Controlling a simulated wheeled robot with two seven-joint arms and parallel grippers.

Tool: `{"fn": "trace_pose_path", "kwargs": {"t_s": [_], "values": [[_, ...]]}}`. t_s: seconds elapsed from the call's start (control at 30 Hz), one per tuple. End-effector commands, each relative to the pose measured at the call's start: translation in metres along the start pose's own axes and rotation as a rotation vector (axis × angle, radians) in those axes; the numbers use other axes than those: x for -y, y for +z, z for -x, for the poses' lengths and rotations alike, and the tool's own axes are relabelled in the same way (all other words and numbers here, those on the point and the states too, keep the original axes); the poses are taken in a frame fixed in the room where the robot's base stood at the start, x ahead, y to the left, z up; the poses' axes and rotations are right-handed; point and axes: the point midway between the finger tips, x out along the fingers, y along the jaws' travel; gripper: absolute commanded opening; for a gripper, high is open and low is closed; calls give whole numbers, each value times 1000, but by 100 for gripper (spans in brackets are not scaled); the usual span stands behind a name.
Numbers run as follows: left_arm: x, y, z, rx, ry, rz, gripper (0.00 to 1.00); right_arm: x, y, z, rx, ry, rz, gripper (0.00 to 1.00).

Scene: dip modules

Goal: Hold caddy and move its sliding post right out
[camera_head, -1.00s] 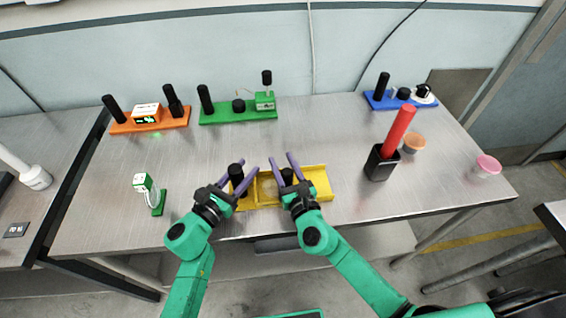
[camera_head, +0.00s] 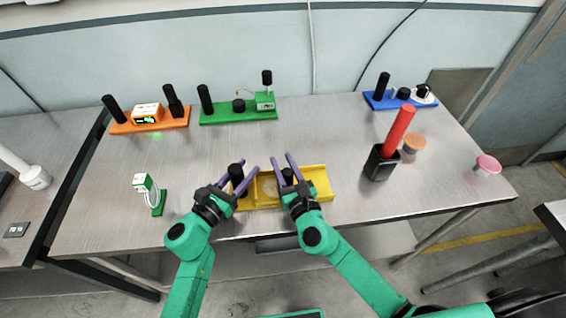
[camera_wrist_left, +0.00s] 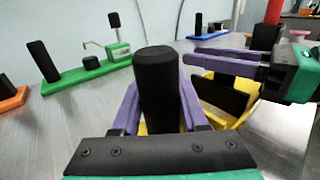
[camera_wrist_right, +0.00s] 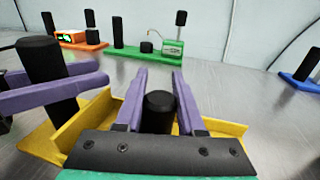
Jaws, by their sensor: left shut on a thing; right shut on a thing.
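The yellow caddy (camera_head: 320,176) lies near the front edge of the table, with a black post at its left end and a second, shorter black post further right. My left gripper (camera_head: 244,178) is shut on the left black post (camera_wrist_left: 158,85), which stands upright between its purple fingers. My right gripper (camera_head: 284,170) is shut on the black sliding post (camera_wrist_right: 160,105) inside the caddy tray. The caddy also shows in the right wrist view (camera_wrist_right: 85,125). The lower parts of both posts are hidden by the grippers.
An orange module (camera_head: 172,121), a green module (camera_head: 225,115) and a blue module (camera_head: 378,101) stand at the back. A small green stand (camera_head: 158,203) is at left. A black holder (camera_head: 379,165) with a red rod (camera_head: 399,130) stands right of the caddy. Orange (camera_head: 415,142) and pink (camera_head: 488,164) lidded jars are further right.

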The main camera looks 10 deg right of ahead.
Motion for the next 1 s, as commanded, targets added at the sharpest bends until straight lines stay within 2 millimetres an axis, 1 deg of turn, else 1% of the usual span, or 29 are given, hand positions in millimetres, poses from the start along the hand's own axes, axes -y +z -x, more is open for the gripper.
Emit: {"fn": "trace_pose_path", "kwargs": {"t_s": [0.6, 0.67, 0.9, 1.0], "values": [[-1, -1, 0, -2, 2, 0, 0, 2, 0, 1, 0, 1, 1, 0], [-1, -1, 0, -2, 3, 0, 0, 8, 0, 2, 0, 1, 5, 0], [-1, -1, 0, -2, 3, 1, 0, 53, 0, 12, 1, 1, 8, 0], [-1, -1, 0, -2, 3, 1, 0, 65, 0, 15, 1, 1, 5, 0]]}}
